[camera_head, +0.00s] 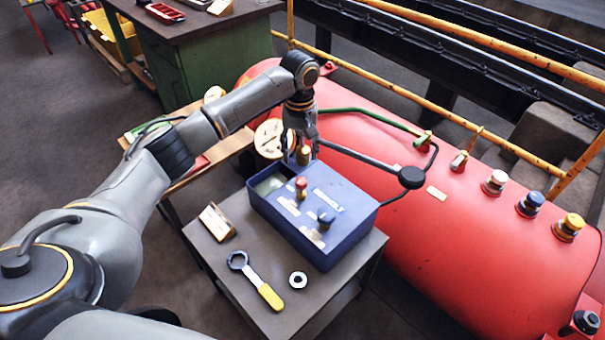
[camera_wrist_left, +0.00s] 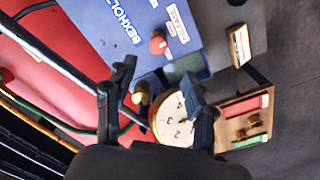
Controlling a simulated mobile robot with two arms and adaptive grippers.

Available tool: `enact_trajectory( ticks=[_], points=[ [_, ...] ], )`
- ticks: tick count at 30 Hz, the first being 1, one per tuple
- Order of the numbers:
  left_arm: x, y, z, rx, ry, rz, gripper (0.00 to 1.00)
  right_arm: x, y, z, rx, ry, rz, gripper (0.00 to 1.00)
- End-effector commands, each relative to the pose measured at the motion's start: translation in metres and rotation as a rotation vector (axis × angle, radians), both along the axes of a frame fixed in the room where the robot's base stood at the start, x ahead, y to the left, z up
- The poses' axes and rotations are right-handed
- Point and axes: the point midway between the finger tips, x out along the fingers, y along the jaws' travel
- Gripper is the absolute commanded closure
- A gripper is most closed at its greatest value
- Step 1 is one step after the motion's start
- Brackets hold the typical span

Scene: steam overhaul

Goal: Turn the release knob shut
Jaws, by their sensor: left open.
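Contact cannot be told. The right gripper is out of view.
A red tank (camera_head: 430,230) with white, blue and yellow knobs lies behind the box. A grey bar ends in a dark disc (camera_head: 411,177) beside the box. A round dial (camera_wrist_left: 174,120) is close to the fingers. A yellow-handled wrench (camera_head: 256,280) and a ring (camera_head: 298,280) lie in front.

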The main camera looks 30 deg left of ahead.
Motion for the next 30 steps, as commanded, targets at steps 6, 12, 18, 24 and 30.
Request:
enact_trajectory(
  ticks=[6, 12, 18, 24, 30],
  points=[
    [-0.001, 0.000, -0.050, 0.001, 0.005, 0.000, 0.46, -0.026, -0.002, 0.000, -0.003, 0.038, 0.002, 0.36],
    [0.000, -0.001, -0.086, 0.001, 0.003, -0.002, 0.46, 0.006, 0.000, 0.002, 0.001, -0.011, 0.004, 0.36],
    [0.000, -0.001, -0.104, 0.000, 0.000, -0.002, 0.46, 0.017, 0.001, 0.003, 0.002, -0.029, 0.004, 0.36],
    [0.000, -0.001, -0.108, 0.000, -0.001, -0.003, 0.46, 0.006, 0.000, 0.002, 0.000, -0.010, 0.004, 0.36],
    [0.000, -0.001, -0.107, 0.000, -0.001, -0.003, 0.58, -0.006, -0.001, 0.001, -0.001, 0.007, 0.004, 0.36]
  ],
)
